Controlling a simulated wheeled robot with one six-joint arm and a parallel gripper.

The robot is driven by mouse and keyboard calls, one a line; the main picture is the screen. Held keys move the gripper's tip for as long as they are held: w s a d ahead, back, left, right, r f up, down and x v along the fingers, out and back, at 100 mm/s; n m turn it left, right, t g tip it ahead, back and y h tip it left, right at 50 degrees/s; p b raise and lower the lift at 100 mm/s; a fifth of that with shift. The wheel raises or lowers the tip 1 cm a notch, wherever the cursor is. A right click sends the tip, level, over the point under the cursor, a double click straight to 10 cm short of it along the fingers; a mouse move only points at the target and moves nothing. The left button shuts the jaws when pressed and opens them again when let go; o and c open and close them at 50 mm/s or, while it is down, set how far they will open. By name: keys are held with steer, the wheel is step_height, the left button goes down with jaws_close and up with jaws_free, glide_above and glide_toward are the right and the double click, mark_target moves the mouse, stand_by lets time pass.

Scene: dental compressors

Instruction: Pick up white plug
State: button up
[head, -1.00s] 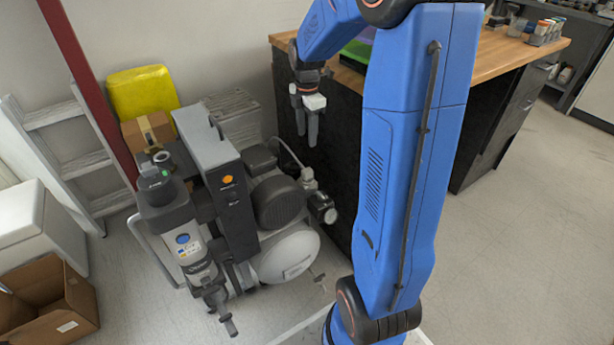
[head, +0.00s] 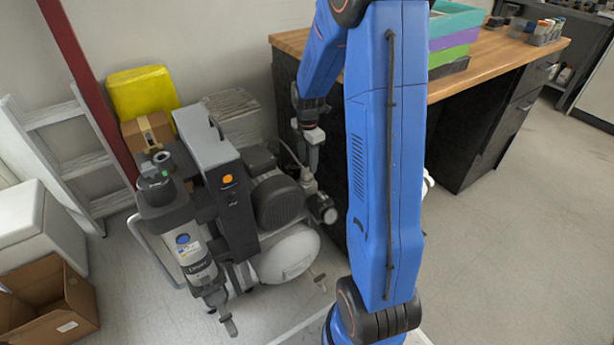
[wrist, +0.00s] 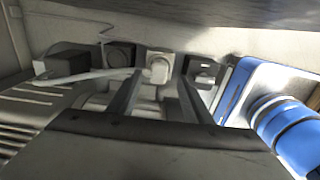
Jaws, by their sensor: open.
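The white plug (wrist: 158,68) shows in the wrist view, upper middle, at a row of dark sockets on the far wall. A pale cable (wrist: 85,76) runs left from about the plug's place. My gripper (wrist: 160,88) is open and empty, with its two fingers pointing toward the plug, one to each side of it in the picture. The plug seems to lie beyond the fingertips, apart from them. In the head view my gripper (head: 314,158) hangs between the compressor and the dark desk side; the plug cannot be made out there.
The grey compressor (head: 232,200) stands close to the left of my gripper. The dark desk (head: 470,135) with a wooden top is to the right. A dark block (wrist: 68,62) and sockets (wrist: 118,56) (wrist: 203,70) flank the plug. Open floor lies at the right.

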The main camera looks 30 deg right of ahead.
mark_target(307, 170)
steer(key=shift+f, duration=2.85)
steer(key=c, duration=1.1)
